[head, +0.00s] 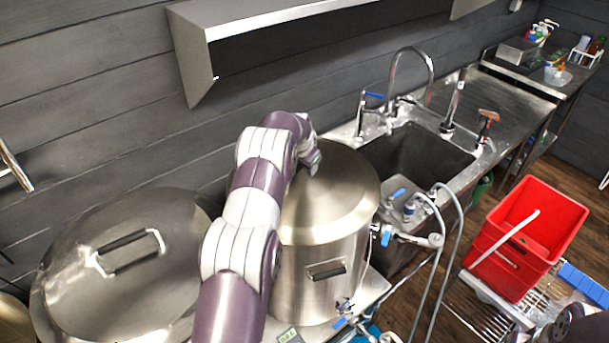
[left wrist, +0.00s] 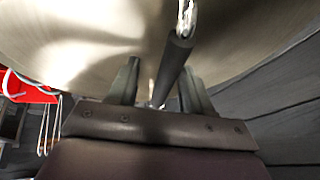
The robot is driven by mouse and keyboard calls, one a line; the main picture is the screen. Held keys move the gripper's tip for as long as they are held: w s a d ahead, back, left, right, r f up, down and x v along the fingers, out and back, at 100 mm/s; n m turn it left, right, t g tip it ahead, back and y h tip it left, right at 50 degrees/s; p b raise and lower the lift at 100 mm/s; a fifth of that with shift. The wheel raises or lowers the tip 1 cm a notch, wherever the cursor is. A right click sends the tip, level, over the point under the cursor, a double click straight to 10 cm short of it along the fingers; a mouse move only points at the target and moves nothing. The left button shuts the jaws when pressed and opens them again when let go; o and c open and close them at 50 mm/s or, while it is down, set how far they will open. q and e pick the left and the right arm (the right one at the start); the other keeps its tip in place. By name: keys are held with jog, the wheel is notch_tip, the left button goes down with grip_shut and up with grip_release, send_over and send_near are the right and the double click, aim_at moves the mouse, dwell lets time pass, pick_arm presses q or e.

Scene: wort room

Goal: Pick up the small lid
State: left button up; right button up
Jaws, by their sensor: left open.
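The small lid (head: 335,205) is a round brushed-steel dome on the steel pot (head: 322,262) in the middle of the head view. My left gripper (head: 313,165) is at the top of this lid, and my arm covers its left part. In the left wrist view the lid (left wrist: 85,40) fills the upper part. Its dark bar handle (left wrist: 175,62) runs between the two fingers of my left gripper (left wrist: 160,68). The fingers are open, one on each side of the bar. I cannot tell whether either touches it.
A larger lid (head: 170,265) with a bar handle lies to the left. A sink (head: 418,150) with taps is behind right, with hoses (head: 440,255) beside the pot. A red bucket (head: 535,225) stands at right. A steel shelf (head: 270,20) hangs on the wall above.

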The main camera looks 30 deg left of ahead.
pick_arm(q)
jog(key=shift+w+a+f, duration=0.25)
jog(key=shift+a+f, duration=0.1)
jog(key=shift+a, duration=0.15)
jog(key=c, duration=0.9)
jog(key=shift+r, duration=0.15)
grip_shut()
jog(key=shift+d+r, duration=0.2)
